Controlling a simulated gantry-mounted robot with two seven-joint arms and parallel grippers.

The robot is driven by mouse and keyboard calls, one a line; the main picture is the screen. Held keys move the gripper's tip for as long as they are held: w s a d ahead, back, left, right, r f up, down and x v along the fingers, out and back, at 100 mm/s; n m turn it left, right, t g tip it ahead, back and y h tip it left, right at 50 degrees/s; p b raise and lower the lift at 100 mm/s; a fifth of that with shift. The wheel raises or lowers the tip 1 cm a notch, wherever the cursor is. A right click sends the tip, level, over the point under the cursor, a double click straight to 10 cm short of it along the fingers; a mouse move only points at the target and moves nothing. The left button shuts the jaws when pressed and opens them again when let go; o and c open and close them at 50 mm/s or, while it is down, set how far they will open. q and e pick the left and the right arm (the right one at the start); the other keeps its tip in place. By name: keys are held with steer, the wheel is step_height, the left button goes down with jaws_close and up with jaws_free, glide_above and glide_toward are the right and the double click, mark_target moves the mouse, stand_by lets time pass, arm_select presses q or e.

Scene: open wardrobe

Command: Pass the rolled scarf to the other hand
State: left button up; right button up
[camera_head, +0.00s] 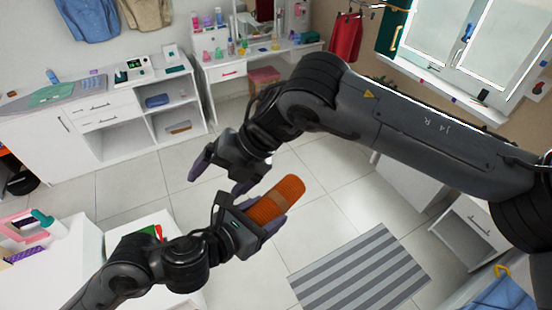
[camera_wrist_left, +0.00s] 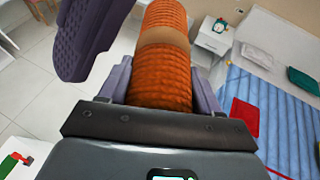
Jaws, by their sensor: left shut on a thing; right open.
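The rolled scarf (camera_head: 283,197) is an orange ribbed cylinder with a tan band. My left gripper (camera_head: 256,213) is shut on its near end and holds it up over the floor. My right gripper (camera_head: 222,174) is open and empty, just up and left of the scarf in the head view. One of its purple fingers (camera_wrist_left: 88,38) shows left of the scarf in the left wrist view, apart from it.
A white counter (camera_head: 95,115) and a vanity table (camera_head: 235,65) with bottles stand at the back. A striped grey rug (camera_head: 360,272) lies on the tiled floor. A white table (camera_head: 60,255) is at lower left. A bed with a blue cover (camera_wrist_left: 275,95) shows at right in the left wrist view.

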mark_target(276, 191)
steer(key=d+m+h, duration=0.2)
steer(key=d, duration=0.1)
steer(key=w+d+r+m+h, duration=0.1)
steer(key=d+m+h, duration=0.1)
steer(key=d+m, duration=0.1)
steer(key=w+d+r+m+h, duration=0.1)
steer(key=d+m+h, duration=0.1)
steer(key=d+h, duration=0.1)
steer(key=shift+d+t, duration=0.3)
steer(key=shift+w+d+r+m+h, duration=0.1)
steer(key=shift+d+r+m+h, duration=0.3)
steer(key=shift+m, duration=0.3)
steer(key=shift+d+f, duration=0.25)
steer(key=shift+f, duration=0.4)
step_height(276, 191, down, 11)
steer(key=shift+r, duration=0.2)
arm_select(q)
steer(key=shift+s+d, duration=0.15)
arm_select(e)
steer(key=shift+a, duration=0.15)
steer(key=c, duration=1.1)
arm_select(q)
steer(key=o, duration=1.1)
arm_select(e)
steer(key=shift+r, duration=0.1)
arm_select(q)
steer(key=shift+o, duration=0.2)
